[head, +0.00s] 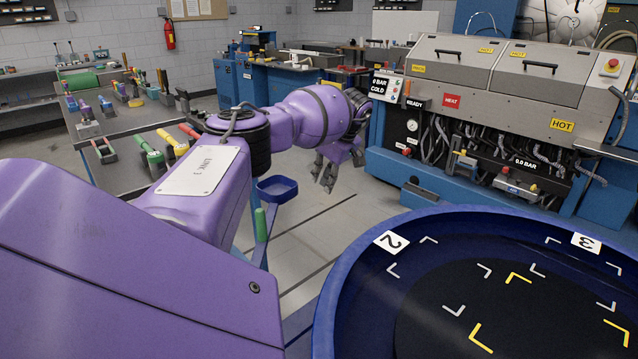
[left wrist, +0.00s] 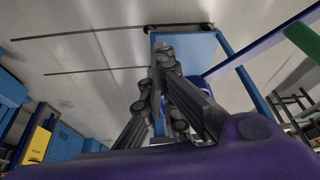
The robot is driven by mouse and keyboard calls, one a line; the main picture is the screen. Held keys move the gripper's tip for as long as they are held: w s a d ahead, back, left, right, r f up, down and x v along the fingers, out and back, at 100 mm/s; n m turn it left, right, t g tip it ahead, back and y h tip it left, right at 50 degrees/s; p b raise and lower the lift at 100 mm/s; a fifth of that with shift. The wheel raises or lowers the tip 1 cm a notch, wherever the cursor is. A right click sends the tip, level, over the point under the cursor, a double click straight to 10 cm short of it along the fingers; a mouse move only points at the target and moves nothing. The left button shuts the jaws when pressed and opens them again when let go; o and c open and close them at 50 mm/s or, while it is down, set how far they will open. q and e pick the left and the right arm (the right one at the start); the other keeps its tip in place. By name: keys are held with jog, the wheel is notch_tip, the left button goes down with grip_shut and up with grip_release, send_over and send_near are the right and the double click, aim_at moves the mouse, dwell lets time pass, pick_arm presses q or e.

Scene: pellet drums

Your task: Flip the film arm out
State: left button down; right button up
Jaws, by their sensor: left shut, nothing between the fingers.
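My left gripper (head: 327,176) hangs off the end of my purple left arm, fingers down, in the middle of the head view. Its fingers are shut and empty, and they also show in the left wrist view (left wrist: 161,52). A green handle (head: 261,225) stands on a blue bar left of the blue drum-shaped rim; this may be the film arm, but I cannot tell for sure. A small blue tray (head: 277,188) sits just above it. The gripper is apart from both, to their right. My right gripper is not in view.
A big blue round rim (head: 335,290) with a dark floor, marked 2 and 3, fills the lower right. A blue and grey machine (head: 500,90) marked HOT stands behind it. A tool table (head: 125,125) is at left. Grey floor (head: 320,225) lies open between them.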

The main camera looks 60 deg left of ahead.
pick_arm(q)
jog(key=v, duration=0.3)
jog(key=shift+w+d, duration=0.15)
jog(key=shift+d, duration=0.05)
dwell(0.5)
